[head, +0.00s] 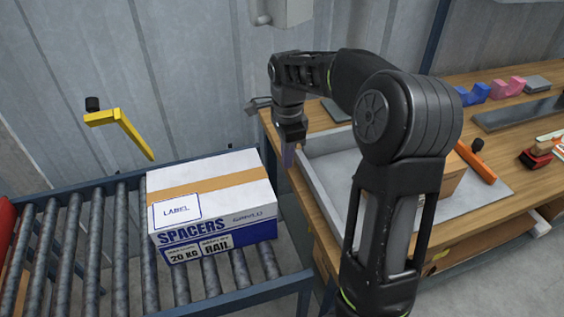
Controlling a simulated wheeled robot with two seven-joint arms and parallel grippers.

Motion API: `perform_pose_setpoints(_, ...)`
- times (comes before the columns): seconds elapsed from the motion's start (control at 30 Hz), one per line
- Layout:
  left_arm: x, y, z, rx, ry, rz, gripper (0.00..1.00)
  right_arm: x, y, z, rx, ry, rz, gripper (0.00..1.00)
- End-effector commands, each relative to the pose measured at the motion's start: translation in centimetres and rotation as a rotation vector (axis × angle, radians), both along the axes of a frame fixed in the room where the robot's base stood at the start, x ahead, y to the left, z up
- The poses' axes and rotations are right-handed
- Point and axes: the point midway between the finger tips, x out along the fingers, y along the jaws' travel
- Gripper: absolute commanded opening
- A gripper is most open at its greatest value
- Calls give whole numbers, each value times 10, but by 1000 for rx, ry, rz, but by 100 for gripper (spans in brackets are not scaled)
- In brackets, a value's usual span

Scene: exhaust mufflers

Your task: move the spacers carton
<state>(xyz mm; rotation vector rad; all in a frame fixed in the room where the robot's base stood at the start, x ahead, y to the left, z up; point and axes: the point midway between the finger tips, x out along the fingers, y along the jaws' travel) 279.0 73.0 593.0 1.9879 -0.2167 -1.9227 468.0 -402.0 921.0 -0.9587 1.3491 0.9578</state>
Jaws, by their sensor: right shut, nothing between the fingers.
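The spacers carton (213,205) is a white box with a brown tape strip, a label panel and blue "SPACERS" print. It sits upright on the roller conveyor (124,262), near its right end. My right gripper (288,162) hangs downward just right of the carton, above the left edge of the workbench. It is shut and holds nothing, and it is apart from the carton. My left gripper is not in view.
A wooden workbench (493,178) stands at the right with a grey tray (332,150), blue and pink blocks and an orange-handled tool on it. A yellow bracket (128,125) rises behind the conveyor. The rollers left of the carton are bare.

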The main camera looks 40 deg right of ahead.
Motion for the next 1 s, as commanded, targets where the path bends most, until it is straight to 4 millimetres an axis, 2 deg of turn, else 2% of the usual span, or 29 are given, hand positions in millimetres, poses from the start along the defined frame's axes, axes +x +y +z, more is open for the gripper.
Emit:
perform_pose_setpoints(0.47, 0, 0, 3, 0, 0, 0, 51, -2, 0, -89, 1, 6, 0, 0)
perform_pose_setpoints(0.7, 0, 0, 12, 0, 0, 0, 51, 11, 32, -86, 0, 1, 3, 0)
perform_pose_setpoints(1.0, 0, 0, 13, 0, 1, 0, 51, 13, 38, -87, 0, 1, 0, 0)
